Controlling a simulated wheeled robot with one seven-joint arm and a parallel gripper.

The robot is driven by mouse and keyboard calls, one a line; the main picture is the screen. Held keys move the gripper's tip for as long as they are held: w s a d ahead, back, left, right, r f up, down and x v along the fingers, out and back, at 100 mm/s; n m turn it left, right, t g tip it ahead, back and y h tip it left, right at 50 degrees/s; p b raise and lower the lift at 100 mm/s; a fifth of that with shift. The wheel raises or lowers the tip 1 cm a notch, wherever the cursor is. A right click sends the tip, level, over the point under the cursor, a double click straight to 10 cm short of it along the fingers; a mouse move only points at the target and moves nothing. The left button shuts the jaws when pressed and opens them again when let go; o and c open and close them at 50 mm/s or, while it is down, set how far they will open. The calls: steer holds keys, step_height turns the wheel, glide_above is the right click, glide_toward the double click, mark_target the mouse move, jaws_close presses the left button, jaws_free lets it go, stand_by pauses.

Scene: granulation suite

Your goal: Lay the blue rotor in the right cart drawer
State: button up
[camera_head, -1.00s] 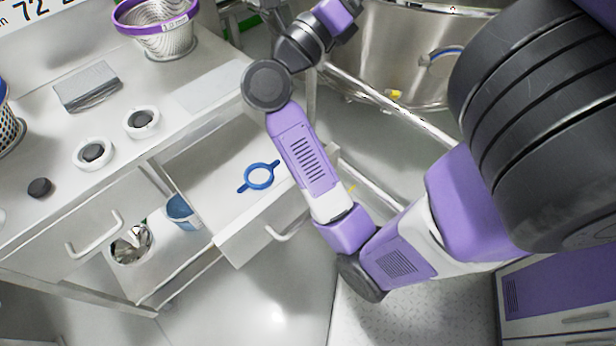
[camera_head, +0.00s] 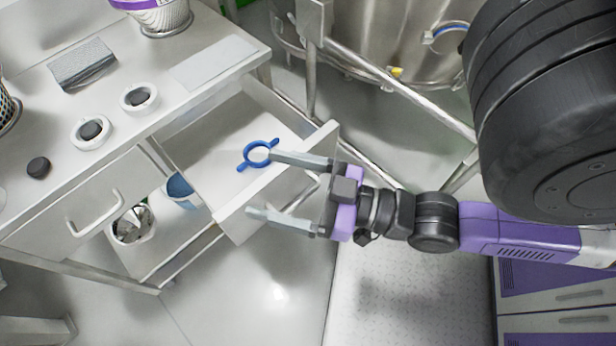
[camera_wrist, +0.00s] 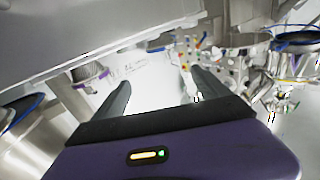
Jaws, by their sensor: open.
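The blue rotor (camera_head: 259,153), a ring with two tabs, lies flat on the floor of the open right cart drawer (camera_head: 205,150). My gripper (camera_head: 260,184) is open and empty at the drawer's front panel. In the head view its upper finger reaches across the panel, and the tip appears right beside the ring; I cannot tell whether they touch. The lower finger shows in front of the panel. In the wrist view my gripper (camera_wrist: 160,78) has its two fingers spread with nothing between them, and I cannot make out the rotor there.
The cart top (camera_head: 55,130) holds white rings with dark knobs, a grey block (camera_head: 83,63) and a basket. A left drawer (camera_head: 88,205) with a handle is beside the open one. A blue cup (camera_head: 180,190) sits below. A steel vessel (camera_head: 380,45) and rails stand behind.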

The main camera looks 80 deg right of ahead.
steer(key=s+a+f+n+g+y, duration=0.1)
steer(key=s+a+f+g, duration=0.2)
steer(key=s+a+f, duration=0.1)
steer(key=shift+s+a+f+g, duration=0.15)
steer(key=shift+s+f+g, duration=0.15)
steer(key=shift+s+f, duration=0.6)
steer(key=shift+r, duration=0.1)
